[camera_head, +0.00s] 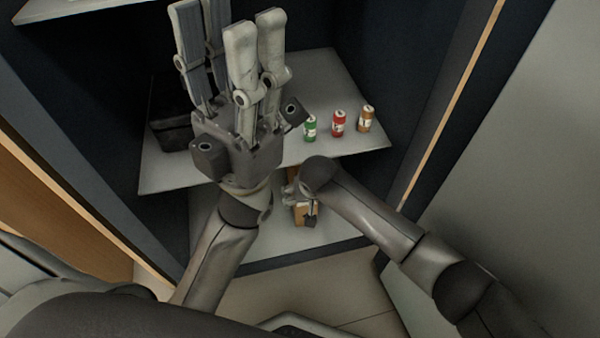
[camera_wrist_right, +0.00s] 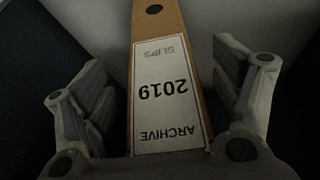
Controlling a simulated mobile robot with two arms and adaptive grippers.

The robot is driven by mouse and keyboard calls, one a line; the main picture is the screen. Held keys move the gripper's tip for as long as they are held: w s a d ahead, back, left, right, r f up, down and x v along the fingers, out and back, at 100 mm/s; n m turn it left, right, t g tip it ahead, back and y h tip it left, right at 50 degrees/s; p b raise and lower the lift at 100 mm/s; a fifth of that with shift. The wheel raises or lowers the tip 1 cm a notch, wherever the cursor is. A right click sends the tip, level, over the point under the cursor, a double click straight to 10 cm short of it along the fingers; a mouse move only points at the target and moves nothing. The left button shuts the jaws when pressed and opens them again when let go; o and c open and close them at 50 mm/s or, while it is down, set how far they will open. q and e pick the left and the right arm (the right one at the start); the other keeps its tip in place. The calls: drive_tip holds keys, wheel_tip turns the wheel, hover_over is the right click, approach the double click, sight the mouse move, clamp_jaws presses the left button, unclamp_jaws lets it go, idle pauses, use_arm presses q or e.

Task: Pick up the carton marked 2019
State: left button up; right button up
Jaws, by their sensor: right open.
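The carton marked 2019 (camera_wrist_right: 172,110) is a narrow tan box file with a white label reading ARCHIVE 2019 SLIPS, upside down in the right wrist view. In the head view a small tan part of it (camera_head: 300,213) shows low in the cabinet, mostly hidden by my right gripper (camera_head: 299,196). In the right wrist view my right gripper (camera_wrist_right: 163,80) is open, with fingers on both sides of the carton and gaps visible. My left gripper (camera_head: 230,35) is raised above the shelf, open and empty, its fingers pointing up in the picture.
A grey shelf (camera_head: 265,168) carries a green can (camera_head: 310,128), a red can (camera_head: 338,123) and a brown can (camera_head: 365,119). A dark box (camera_head: 172,132) sits on its left. My right arm passes in front of the shelf's front edge. Cabinet walls close in both sides.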

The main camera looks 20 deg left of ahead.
drive_tip(key=shift+w+a+f, duration=0.1)
drive_tip(key=shift+w+f, duration=0.1)
drive_tip(key=shift+f, duration=0.25)
drive_tip(key=shift+c, duration=0.3)
clamp_jaws()
drive_tip(key=shift+w+r, duration=0.1)
drive_tip(key=shift+r, duration=0.05)
